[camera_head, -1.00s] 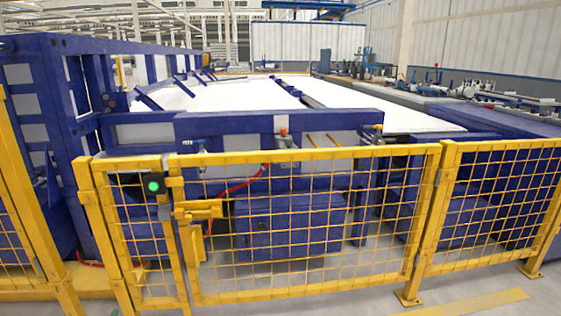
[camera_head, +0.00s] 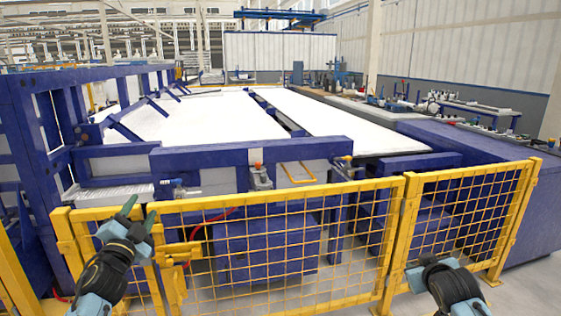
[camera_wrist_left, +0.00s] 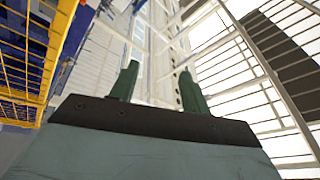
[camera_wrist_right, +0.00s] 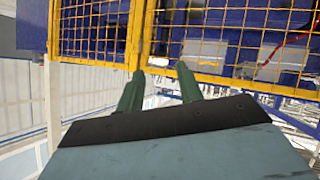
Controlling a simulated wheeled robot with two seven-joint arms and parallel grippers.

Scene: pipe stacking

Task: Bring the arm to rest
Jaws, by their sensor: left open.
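My left gripper (camera_head: 139,214) is raised at the lower left of the head view, in front of the yellow fence. Its two green fingers point up and stand apart with nothing between them, as the left wrist view (camera_wrist_left: 159,70) also shows. My right arm is at the lower right of the head view, where its green fingers cannot be made out. In the right wrist view my right gripper (camera_wrist_right: 160,70) has its two green fingers apart and empty, with yellow mesh beyond them.
A yellow mesh fence (camera_head: 403,216) runs across the front. Behind it stands a large blue machine (camera_head: 200,163) with a white bed (camera_head: 215,115). A blue block (camera_head: 465,165) is at the right. Grey floor shows at the lower right.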

